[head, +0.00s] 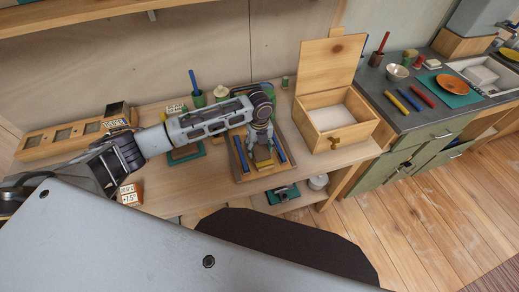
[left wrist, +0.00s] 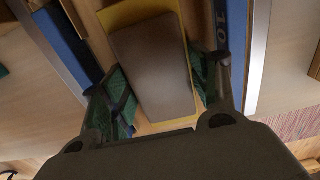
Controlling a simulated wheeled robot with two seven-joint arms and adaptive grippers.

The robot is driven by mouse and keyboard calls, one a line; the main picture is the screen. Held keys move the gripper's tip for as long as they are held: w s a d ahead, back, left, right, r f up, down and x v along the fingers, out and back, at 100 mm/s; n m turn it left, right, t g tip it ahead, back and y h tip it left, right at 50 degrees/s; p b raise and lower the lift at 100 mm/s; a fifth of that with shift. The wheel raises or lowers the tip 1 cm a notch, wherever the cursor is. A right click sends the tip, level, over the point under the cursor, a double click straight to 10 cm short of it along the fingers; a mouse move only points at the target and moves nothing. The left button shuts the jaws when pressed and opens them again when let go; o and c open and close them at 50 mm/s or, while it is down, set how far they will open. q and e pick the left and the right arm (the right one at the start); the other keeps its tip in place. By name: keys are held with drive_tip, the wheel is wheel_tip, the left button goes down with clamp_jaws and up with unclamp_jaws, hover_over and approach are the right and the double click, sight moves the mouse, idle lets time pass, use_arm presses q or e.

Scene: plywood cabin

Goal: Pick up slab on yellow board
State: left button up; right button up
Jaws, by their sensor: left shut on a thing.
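The slab (left wrist: 152,65) is a flat grey-brown block, seen close up in the left wrist view. It lies over a yellow board (left wrist: 128,13), whose edges show along its far end and right side. In the head view the yellow board (head: 263,157) shows as a small patch below my left gripper (head: 262,146); the slab is hard to make out there. The left gripper points down, and its green-padded fingers stand on either side of the slab, shut on it. My right gripper is in neither view.
Blue bars (head: 241,154) flank the yellow board inside a wooden tray (head: 254,176). A wooden box (head: 338,119) with its lid up stands to the right. A green cup (head: 198,99) is at the back. A dark counter (head: 412,118) is at the far right.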

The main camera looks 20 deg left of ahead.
sight(260, 148)
use_arm(q)
drive_tip(key=shift+r, duration=0.1)
wheel_tip(260, 148, up, 10)
idle(0.7)
